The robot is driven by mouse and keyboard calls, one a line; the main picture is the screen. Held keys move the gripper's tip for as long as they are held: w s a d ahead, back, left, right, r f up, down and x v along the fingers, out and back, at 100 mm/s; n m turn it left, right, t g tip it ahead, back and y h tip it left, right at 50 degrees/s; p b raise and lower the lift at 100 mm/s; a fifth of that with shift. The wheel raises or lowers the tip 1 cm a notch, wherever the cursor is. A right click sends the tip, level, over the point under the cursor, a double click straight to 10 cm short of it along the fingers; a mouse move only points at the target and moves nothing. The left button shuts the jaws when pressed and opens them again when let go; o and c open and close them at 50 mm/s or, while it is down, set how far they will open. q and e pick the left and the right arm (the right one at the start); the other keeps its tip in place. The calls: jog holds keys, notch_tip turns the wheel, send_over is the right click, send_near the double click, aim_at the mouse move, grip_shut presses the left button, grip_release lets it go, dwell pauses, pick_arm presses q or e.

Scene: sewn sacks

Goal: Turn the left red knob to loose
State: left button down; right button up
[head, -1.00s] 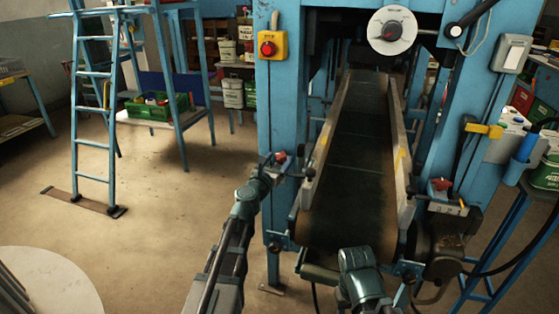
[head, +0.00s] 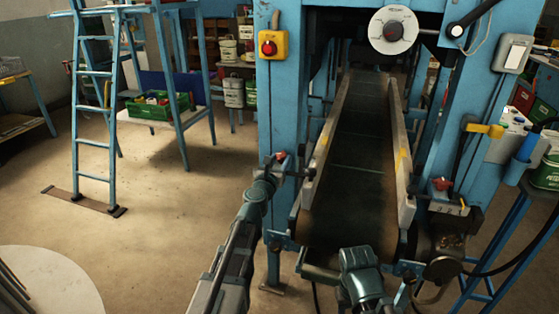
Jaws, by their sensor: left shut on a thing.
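The left red knob (head: 281,156) is on the left side of the conveyor, by the blue post. Only a small red part of it shows past my gripper. My left gripper (head: 275,164) is shut on this knob, its arm reaching up from the bottom of the head view. The fingers are small and dark, so the knob's turn angle cannot be read. A second red knob (head: 440,184) is on the right side of the conveyor, with no gripper at it. A teal part of my right arm shows at the bottom; its gripper is not seen.
The dark conveyor belt (head: 352,185) runs away between two side rails. A yellow box with a red button (head: 268,48) and a round white dial (head: 393,30) are on the blue frame above. A blue ladder (head: 93,110) stands at the left, with open floor before it.

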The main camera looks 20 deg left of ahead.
pick_arm(q)
jog(key=shift+c, duration=1.8)
grip_release()
jog(key=shift+s, duration=0.1)
